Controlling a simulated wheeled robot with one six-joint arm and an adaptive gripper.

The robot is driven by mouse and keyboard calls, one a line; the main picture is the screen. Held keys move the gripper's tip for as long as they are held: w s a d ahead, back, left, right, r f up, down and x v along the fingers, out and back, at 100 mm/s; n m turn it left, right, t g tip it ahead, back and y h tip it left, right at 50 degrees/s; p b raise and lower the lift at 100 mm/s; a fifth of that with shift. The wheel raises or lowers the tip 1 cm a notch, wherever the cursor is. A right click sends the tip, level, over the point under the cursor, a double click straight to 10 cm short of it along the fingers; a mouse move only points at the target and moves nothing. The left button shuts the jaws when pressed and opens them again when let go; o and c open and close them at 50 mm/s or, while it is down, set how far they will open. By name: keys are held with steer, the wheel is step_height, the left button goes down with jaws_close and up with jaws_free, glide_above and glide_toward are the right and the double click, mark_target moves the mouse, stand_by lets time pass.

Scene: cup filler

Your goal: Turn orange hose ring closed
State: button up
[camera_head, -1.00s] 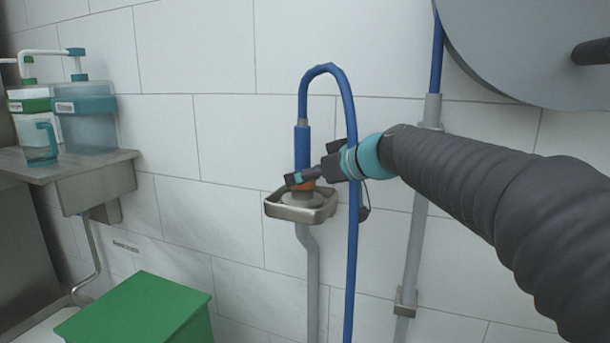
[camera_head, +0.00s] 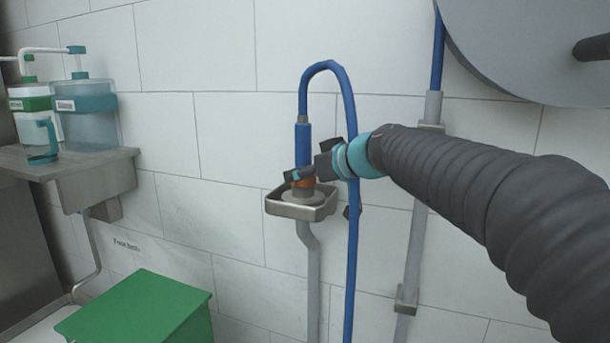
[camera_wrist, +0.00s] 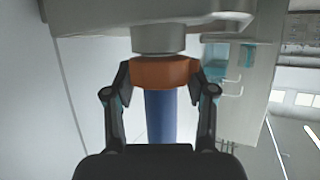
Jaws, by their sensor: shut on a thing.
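The orange hose ring (camera_head: 306,183) sits at the bottom end of the blue hose (camera_head: 303,140), just above a small metal wall tray (camera_head: 288,209). In the wrist view the orange ring (camera_wrist: 164,72) is a wide band between a grey fitting (camera_wrist: 158,38) and the blue hose end (camera_wrist: 161,116). My gripper (camera_head: 300,176) reaches in from the right at the ring. In the wrist view my gripper (camera_wrist: 163,72) has a fingertip on each side of the ring and is shut on it. The fingers hide part of the ring in the head view.
The blue hose loops up and hangs down close by my wrist. A grey pipe (camera_head: 415,250) runs down the wall at the right. A green box (camera_head: 140,310) stands low at the left. A metal counter (camera_head: 100,165) holds dispensers (camera_head: 88,115) and a teal cup (camera_head: 45,140).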

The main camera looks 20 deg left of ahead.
steer(key=shift+m, duration=0.3)
steer(key=o, duration=1.2)
steer(key=shift+c, duration=0.2)
steer(key=shift+d, duration=0.1)
steer(key=v, duration=1.2)
steer(key=shift+s, duration=0.2)
steer(key=shift+a, duration=0.25)
